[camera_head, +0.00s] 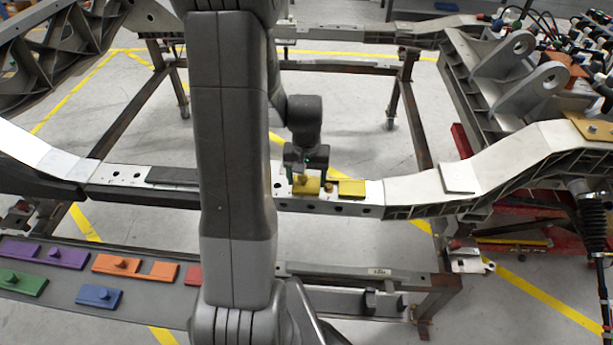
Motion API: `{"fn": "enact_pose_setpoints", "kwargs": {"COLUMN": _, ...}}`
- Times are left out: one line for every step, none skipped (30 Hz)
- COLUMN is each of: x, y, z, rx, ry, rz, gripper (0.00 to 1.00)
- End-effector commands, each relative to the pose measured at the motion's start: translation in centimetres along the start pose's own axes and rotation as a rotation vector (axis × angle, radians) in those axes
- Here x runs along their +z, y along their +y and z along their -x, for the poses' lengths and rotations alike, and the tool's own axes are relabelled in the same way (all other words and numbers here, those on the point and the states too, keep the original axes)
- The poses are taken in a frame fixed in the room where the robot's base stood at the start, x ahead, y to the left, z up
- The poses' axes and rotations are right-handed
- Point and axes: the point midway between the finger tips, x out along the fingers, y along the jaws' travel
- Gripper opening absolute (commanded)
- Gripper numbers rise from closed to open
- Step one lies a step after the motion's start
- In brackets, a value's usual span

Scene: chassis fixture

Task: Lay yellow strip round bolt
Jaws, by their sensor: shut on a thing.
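My gripper (306,172) points down over the pale chassis rail (372,208), near the middle of the picture. It is shut on a yellow strip (307,188), which is at the rail's top face; I cannot tell if it touches the rail. A second flat yellow piece (352,188) lies on the rail just to the right. A small brownish stub, possibly the bolt (328,187), shows between the two yellow pieces. The fingertips and the top of the held strip are partly hidden, and the picture is too small to show whether the strip goes around the stub or sits beside it.
A grey shelf (150,309) in front carries purple (68,258), green (22,282), orange (121,265), blue (99,296) and red (193,275) pieces, some with knobs. A dark plate (172,175) lies on the rail to the left. My arm hides the middle.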

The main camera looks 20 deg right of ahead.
Motion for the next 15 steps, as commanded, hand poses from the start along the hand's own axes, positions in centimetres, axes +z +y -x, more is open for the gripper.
{"fn": "enact_pose_setpoints", "kwargs": {"x": -0.01, "y": 0.0, "z": 0.01, "rx": 0.0, "ry": 0.0, "rz": 0.0, "gripper": 0.39}}
{"fn": "enact_pose_setpoints", "kwargs": {"x": -0.01, "y": 0.0, "z": 0.03, "rx": 0.0, "ry": 0.0, "rz": 0.0, "gripper": 0.39}}
{"fn": "enact_pose_setpoints", "kwargs": {"x": -0.01, "y": 0.0, "z": 0.03, "rx": 0.0, "ry": 0.0, "rz": 0.0, "gripper": 0.39}}
{"fn": "enact_pose_setpoints", "kwargs": {"x": -0.01, "y": 0.0, "z": 0.04, "rx": 0.0, "ry": 0.0, "rz": 0.0, "gripper": 0.39}}
{"fn": "enact_pose_setpoints", "kwargs": {"x": -0.01, "y": 0.0, "z": 0.04, "rx": 0.0, "ry": 0.0, "rz": 0.0, "gripper": 0.39}}
{"fn": "enact_pose_setpoints", "kwargs": {"x": -0.01, "y": 0.0, "z": 0.04, "rx": 0.0, "ry": 0.0, "rz": 0.0, "gripper": 0.75}}
{"fn": "enact_pose_setpoints", "kwargs": {"x": -0.01, "y": 0.0, "z": 0.04, "rx": 0.0, "ry": 0.0, "rz": 0.0, "gripper": 0.8}}
{"fn": "enact_pose_setpoints", "kwargs": {"x": -0.01, "y": 0.01, "z": 0.04, "rx": 0.0, "ry": 0.0, "rz": 0.0, "gripper": 0.86}}
{"fn": "enact_pose_setpoints", "kwargs": {"x": -0.01, "y": 0.02, "z": 0.04, "rx": 0.0, "ry": 0.0, "rz": 0.0, "gripper": 0.92}}
{"fn": "enact_pose_setpoints", "kwargs": {"x": -0.01, "y": 0.03, "z": 0.04, "rx": 0.0, "ry": 0.0, "rz": 0.0, "gripper": 0.92}}
{"fn": "enact_pose_setpoints", "kwargs": {"x": -0.01, "y": 0.04, "z": 0.04, "rx": 0.001, "ry": 0.0, "rz": 0.0, "gripper": 0.92}}
{"fn": "enact_pose_setpoints", "kwargs": {"x": -0.01, "y": 0.06, "z": 0.04, "rx": 0.001, "ry": 0.0, "rz": 0.0, "gripper": 0.92}}
{"fn": "enact_pose_setpoints", "kwargs": {"x": -0.01, "y": 0.07, "z": 0.04, "rx": 0.001, "ry": 0.0, "rz": 0.0, "gripper": 0.92}}
{"fn": "enact_pose_setpoints", "kwargs": {"x": -0.01, "y": 0.08, "z": 0.04, "rx": 0.001, "ry": 0.0, "rz": 0.0, "gripper": 0.92}}
{"fn": "enact_pose_setpoints", "kwargs": {"x": -0.01, "y": 0.09, "z": 0.04, "rx": 0.001, "ry": 0.0, "rz": 0.0, "gripper": 0.92}}
